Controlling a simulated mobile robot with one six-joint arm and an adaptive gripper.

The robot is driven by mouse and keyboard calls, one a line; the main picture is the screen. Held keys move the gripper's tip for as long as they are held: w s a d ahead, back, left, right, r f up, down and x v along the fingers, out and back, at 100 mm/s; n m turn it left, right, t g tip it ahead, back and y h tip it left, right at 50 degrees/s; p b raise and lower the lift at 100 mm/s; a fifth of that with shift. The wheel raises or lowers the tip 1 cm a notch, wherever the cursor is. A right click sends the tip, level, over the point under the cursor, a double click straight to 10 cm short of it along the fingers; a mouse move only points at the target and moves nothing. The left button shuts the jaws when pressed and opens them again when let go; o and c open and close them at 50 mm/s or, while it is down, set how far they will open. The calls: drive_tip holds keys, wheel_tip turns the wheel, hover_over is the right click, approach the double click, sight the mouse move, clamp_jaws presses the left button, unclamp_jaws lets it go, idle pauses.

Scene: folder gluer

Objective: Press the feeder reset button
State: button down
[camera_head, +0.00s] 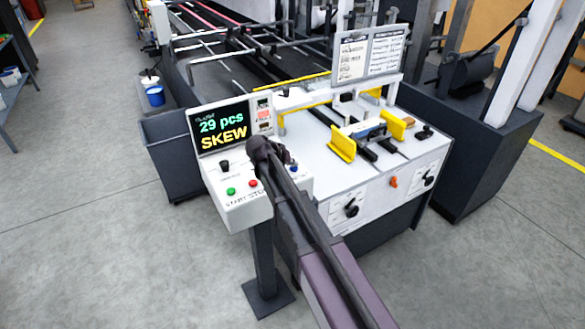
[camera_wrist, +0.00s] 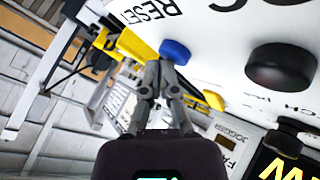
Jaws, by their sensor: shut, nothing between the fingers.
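The blue button (camera_wrist: 175,51) sits on the white panel beside the printed word RESET in the wrist view. In the head view a small blue button (camera_head: 293,168) shows on the control box (camera_head: 236,206), just right of my arm's end. My gripper (camera_wrist: 161,68) is shut and empty, its fingertips close to the blue button. I cannot tell whether they touch it. In the head view my arm covers part of the box's front, and the fingertips are hidden.
The box also carries a green button (camera_head: 231,191), a red button (camera_head: 253,183) and a black knob (camera_head: 224,165). Its screen (camera_head: 221,128) reads 29 pcs SKEW. The feeder table (camera_head: 330,178) with yellow guides stands to the right.

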drive_tip(key=shift+f, duration=0.15)
idle(0.6)
drive_tip(key=shift+r+p, duration=0.75)
drive_tip(key=shift+r, duration=0.15)
drive_tip(key=shift+r, duration=0.15)
drive_tip(key=shift+r+p, duration=2.4)
drive_tip(key=shift+p, duration=0.1)
